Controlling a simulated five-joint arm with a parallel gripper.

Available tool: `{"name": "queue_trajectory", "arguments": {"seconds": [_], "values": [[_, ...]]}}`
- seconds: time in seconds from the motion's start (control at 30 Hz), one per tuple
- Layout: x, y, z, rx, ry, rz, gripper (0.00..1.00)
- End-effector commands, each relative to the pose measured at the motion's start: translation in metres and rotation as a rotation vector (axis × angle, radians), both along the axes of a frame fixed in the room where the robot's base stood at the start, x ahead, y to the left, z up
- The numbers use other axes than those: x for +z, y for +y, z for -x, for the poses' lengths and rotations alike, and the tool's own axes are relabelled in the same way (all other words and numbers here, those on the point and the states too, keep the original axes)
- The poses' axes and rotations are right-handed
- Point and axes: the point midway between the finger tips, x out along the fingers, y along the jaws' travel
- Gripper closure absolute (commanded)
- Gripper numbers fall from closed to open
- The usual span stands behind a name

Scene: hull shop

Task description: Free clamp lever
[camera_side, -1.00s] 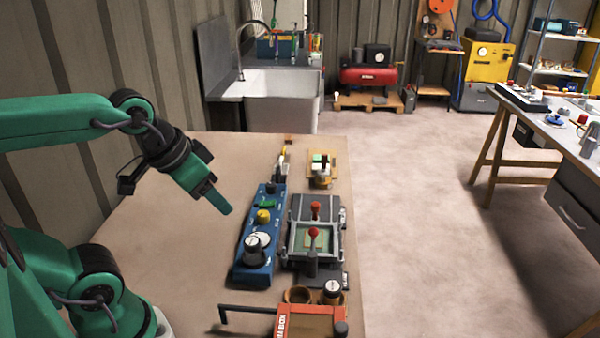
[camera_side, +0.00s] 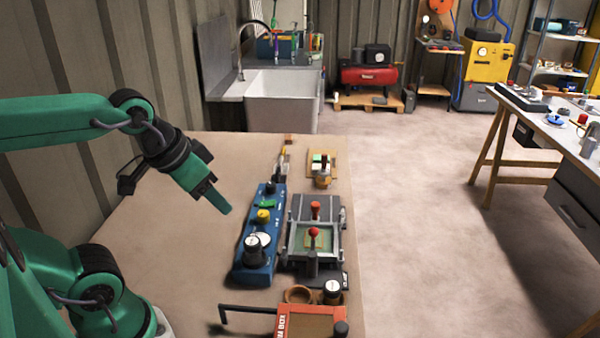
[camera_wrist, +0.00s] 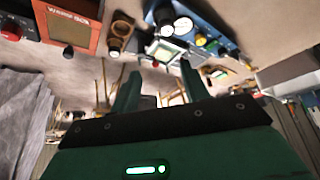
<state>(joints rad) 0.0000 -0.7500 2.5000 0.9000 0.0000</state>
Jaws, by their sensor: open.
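A grey clamp fixture (camera_side: 296,253) lies on the bench, framing a greenish plate (camera_side: 324,241). Two upright levers stand on it: one with a round red knob (camera_side: 313,232) at the near side, one with an orange-red grip (camera_side: 315,208) at the far side. I cannot tell which is the clamp lever. My gripper (camera_side: 223,206) is open and empty, above the bench left of the blue panel and apart from the fixture. In the wrist view the open fingers (camera_wrist: 159,82) point toward the fixture's greenish plate (camera_wrist: 166,52); a red knob (camera_wrist: 155,65) shows between them.
A blue control panel (camera_side: 248,262) with knobs lies between my gripper and the fixture. A red-orange box (camera_side: 290,322) with a black handle and brown round holders (camera_side: 298,294) are at the near end. A small wooden board (camera_side: 312,174) lies beyond. The bench's left part is clear.

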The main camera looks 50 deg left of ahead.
Motion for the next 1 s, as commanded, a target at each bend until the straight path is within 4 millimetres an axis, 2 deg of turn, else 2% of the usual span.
{"name": "queue_trajectory", "arguments": {"seconds": [0.03,0.2,0.47,1.0], "values": [[0.0,0.0,0.0,0.001,0.0,0.0,0.66],[-0.001,0.0,-0.004,0.02,0.0,0.01,0.99],[-0.008,0.002,-0.024,0.135,-0.006,0.069,1.0],[-0.045,0.009,-0.092,0.535,-0.039,0.284,1.0]]}}
